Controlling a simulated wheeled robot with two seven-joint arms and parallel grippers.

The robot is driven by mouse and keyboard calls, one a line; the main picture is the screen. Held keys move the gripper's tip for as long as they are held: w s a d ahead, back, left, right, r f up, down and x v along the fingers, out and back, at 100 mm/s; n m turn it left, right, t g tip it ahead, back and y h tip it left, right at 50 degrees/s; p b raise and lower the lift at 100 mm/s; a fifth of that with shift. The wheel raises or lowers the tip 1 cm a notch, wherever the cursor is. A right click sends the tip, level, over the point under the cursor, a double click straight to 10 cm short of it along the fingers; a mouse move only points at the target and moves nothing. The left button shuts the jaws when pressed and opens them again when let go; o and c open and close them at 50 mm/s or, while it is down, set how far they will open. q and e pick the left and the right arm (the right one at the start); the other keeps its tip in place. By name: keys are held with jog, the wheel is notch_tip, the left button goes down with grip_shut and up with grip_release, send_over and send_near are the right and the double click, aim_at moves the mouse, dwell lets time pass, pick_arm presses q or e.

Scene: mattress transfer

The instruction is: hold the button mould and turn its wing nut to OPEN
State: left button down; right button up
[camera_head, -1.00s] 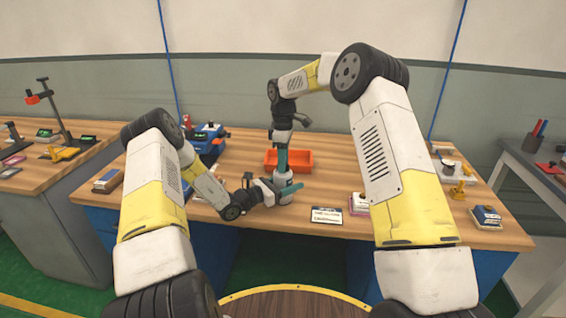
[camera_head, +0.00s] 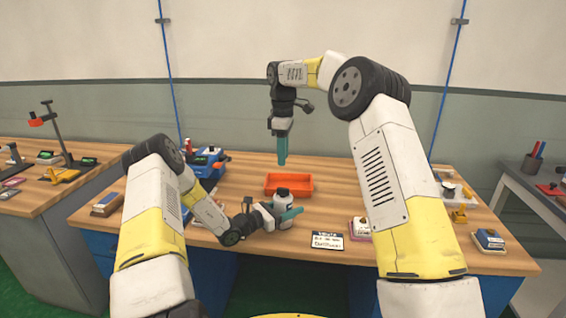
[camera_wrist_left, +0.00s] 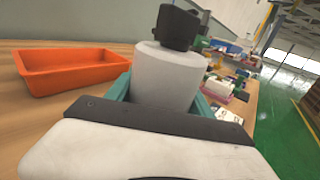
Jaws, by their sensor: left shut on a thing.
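The button mould (camera_head: 284,198) is a white-grey cylinder with a dark top, standing upright near the front of the wooden bench. My left gripper (camera_head: 288,214) is shut around its body with teal fingers. In the left wrist view the mould (camera_wrist_left: 168,78) sits between the fingers, its black top piece (camera_wrist_left: 176,27) uncovered. I cannot make out wings on it or an OPEN mark. My right gripper (camera_head: 282,160) points down above the mould, clear of it. Its fingers overlap in view, so their gap is hidden.
An orange tray (camera_head: 289,184) lies just behind the mould and shows in the left wrist view (camera_wrist_left: 70,70). A white card (camera_head: 327,241) lies at the bench's front edge. A blue device (camera_head: 209,162) stands to the left. Small boxes and yellow parts lie to the right.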

pick_arm(q)
jog(key=shift+c, duration=1.5)
grip_release()
